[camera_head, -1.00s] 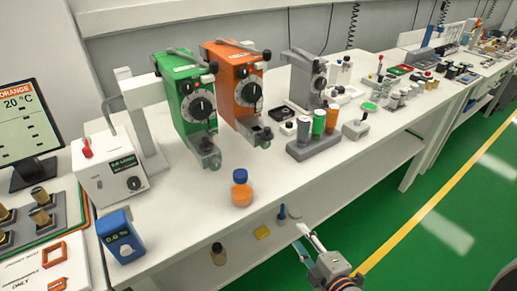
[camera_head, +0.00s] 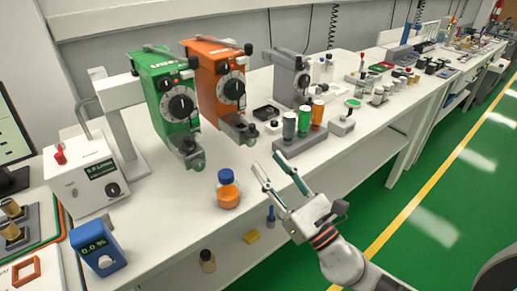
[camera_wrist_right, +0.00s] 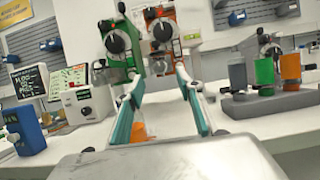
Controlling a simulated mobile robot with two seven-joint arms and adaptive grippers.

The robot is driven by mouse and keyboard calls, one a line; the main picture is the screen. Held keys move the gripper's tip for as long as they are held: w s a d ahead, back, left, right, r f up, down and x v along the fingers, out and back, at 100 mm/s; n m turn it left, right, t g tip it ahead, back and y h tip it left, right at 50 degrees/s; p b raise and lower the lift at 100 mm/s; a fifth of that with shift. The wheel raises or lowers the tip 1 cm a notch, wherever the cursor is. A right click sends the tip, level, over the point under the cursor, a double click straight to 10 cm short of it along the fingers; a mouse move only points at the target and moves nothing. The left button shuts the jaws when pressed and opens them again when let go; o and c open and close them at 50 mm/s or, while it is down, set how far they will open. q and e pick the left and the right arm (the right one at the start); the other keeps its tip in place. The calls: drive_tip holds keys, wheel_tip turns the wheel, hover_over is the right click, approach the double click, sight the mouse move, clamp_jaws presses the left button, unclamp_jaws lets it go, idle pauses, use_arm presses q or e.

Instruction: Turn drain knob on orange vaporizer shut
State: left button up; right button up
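The orange vaporizer (camera_head: 217,82) stands on the white bench beside the green vaporizer (camera_head: 170,104), with a black dial on its front. Its lower front block (camera_head: 240,128) carries small fittings; which one is the drain knob is too small to tell. My right gripper (camera_head: 276,166) is open and empty, in front of and below the orange vaporizer, near the bench's front edge. In the right wrist view the orange vaporizer (camera_wrist_right: 161,30) shows beyond the gripper's spread fingers (camera_wrist_right: 162,92). My left gripper is not in view.
A blue-capped bottle of orange liquid (camera_head: 228,190) stands near the bench edge, left of my right gripper. A grey rack (camera_head: 300,141) with coloured cylinders stands to the right. A white box with a display (camera_head: 88,178) and a blue device (camera_head: 97,249) are at the left.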

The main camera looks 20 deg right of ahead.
sight(253, 143)
drive_tip(key=p+x, duration=0.1)
drive_tip(key=x, duration=0.2)
drive_tip(key=shift+r, duration=0.25)
drive_tip(key=shift+x, duration=0.9)
drive_tip(key=shift+w+a+f, duration=0.1)
drive_tip(key=shift+w, duration=0.2)
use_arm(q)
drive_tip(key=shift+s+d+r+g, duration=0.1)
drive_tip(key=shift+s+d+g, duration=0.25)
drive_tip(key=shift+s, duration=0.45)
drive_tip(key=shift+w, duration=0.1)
